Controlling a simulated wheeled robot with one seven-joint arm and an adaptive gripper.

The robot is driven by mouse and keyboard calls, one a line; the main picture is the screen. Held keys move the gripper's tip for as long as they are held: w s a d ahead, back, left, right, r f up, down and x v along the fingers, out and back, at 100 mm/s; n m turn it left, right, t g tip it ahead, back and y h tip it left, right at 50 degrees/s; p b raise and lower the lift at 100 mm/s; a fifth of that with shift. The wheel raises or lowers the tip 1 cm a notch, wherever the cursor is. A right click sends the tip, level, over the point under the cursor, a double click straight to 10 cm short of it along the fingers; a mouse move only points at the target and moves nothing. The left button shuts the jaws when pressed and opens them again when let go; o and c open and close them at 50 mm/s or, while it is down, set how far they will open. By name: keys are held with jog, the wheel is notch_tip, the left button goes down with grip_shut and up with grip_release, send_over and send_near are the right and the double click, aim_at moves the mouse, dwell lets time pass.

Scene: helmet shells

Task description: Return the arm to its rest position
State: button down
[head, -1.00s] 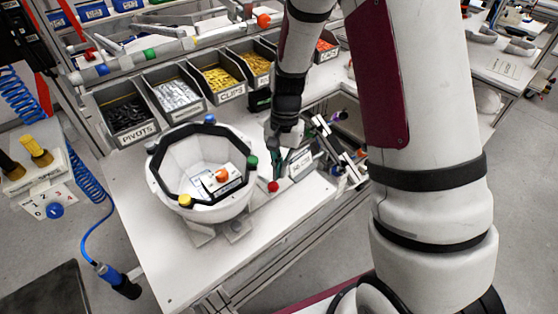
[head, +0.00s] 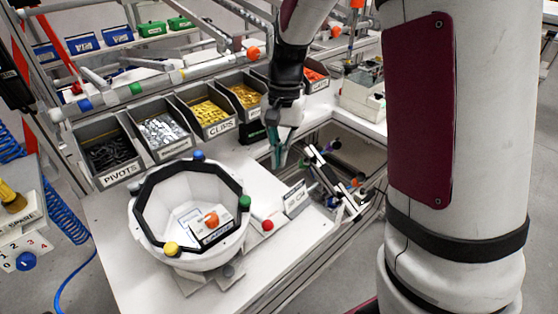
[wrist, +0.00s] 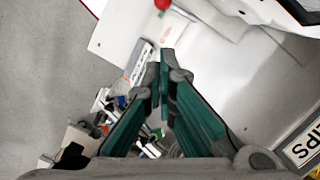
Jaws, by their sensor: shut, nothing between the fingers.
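My gripper (head: 279,161) hangs from my arm over the right part of the white worktable (head: 113,233), fingers pointing down. It is to the right of the white helmet shell (head: 160,242) and apart from it. In the wrist view my gripper (wrist: 163,70) shows its green-sided fingers closed together at the tips, with nothing between them. The helmet shell sits on a stand on the table, with a black rim and coloured knobs. A white block with an orange knob (head: 211,220) shows inside it.
Bins of pivots (head: 120,175), silver parts, yellow clips (head: 223,127) and other parts line the table's back. A red knob (head: 267,225) and a small rack of tools (head: 335,180) are near my gripper. A rail (head: 170,75) runs above the bins.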

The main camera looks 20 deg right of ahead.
dwell(0.3)
jog(key=s+a+r+n+t+h, duration=0.15)
jog(key=s+r+n+t, duration=0.6)
jog(key=s+r, duration=0.95)
jog(key=w+f+m+g+y+b, duration=0.1)
jog(key=w+f+m+g, duration=0.35)
jog(key=w+f, duration=0.4)
jog(key=w+f+m+g+y+b, duration=0.1)
jog(key=w+f+m+g, duration=0.35)
jog(key=f, duration=0.65)
jog(key=shift+m+t, duration=0.95)
jog(key=f, duration=0.3)
jog(key=f+p, duration=0.1)
jog(key=f, duration=0.5)
jog(key=shift+s+a+f, duration=0.15)
jog(key=shift+s+a, duration=0.05)
jog(key=shift+a, duration=0.2)
